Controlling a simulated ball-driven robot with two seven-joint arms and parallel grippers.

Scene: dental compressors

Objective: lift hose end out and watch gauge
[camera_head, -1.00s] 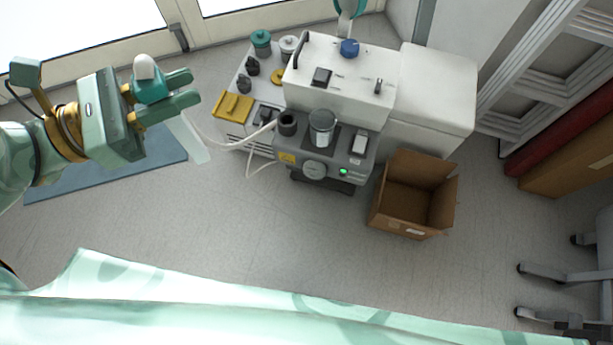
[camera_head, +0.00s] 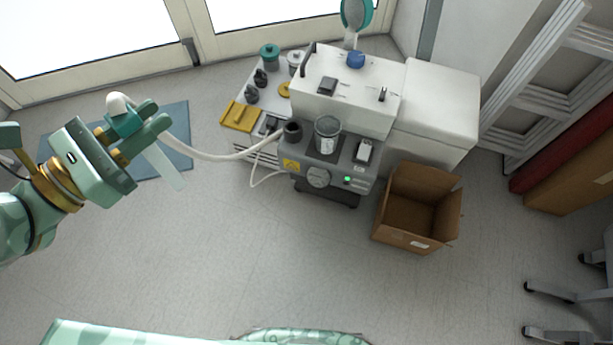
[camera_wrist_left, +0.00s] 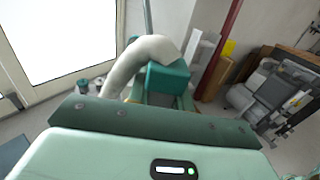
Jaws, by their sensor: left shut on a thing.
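My left gripper (camera_head: 140,125) is shut on the hose end, a teal cuff (camera_head: 122,122) with a white hose bend above it and a pale flat strip (camera_head: 165,165) below. In the left wrist view the white bend (camera_wrist_left: 145,60) and teal cuff (camera_wrist_left: 166,78) sit between the fingers. The white hose (camera_head: 225,155) runs in the air from the gripper to the grey compressor unit (camera_head: 330,163), by a dark round cup (camera_head: 292,131). The round gauge (camera_head: 318,178) is on the unit's front; its needle is too small to read. A green light (camera_head: 347,180) glows beside it.
An open cardboard box (camera_head: 407,240) stands right of the unit. A white cabinet (camera_head: 440,100) is behind it. A blue mat (camera_head: 185,150) lies under the hose. The front floor is clear.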

